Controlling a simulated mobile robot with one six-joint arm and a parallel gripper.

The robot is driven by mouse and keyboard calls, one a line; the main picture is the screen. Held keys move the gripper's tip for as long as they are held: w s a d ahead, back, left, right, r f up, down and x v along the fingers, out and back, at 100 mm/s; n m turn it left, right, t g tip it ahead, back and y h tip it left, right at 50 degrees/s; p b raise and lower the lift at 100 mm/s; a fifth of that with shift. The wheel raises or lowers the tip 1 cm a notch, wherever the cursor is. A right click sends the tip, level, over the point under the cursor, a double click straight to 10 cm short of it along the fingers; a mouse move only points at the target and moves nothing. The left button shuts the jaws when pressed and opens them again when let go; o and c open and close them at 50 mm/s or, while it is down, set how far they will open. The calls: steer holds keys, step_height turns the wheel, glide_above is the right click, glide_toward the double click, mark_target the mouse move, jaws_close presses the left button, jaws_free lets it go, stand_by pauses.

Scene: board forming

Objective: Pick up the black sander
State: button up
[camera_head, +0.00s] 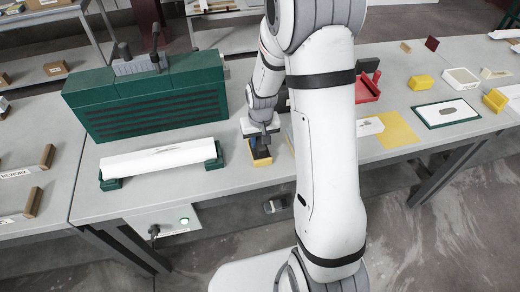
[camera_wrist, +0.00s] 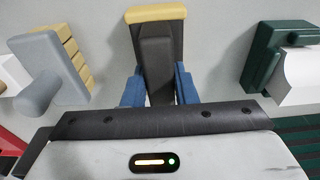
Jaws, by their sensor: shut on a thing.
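The black sander (camera_wrist: 156,45) has a dark body and a yellow pad at its end. In the wrist view it stands between the two blue fingers of my gripper (camera_wrist: 160,88), which are shut on its body. In the head view the sander (camera_head: 261,158) shows as a small dark and yellow shape below my gripper (camera_head: 259,140), over the grey bench near its front edge. I cannot tell whether the sander touches the bench. My arm hides part of the area to its right.
A white roll in a green cradle (camera_head: 112,184) lies left of the sander. A green machine (camera_head: 150,95) stands behind it. A red tray (camera_head: 367,88) and a yellow mat (camera_head: 398,130) are to the right. Bare bench (camera_head: 190,195) lies in front of the roll.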

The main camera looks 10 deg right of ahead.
mark_target(259, 139)
jaws_close()
steer(key=shift+r, duration=0.1)
step_height(259, 139, up, 10)
steer(key=shift+f+b, duration=0.1)
steer(key=shift+b, duration=0.75)
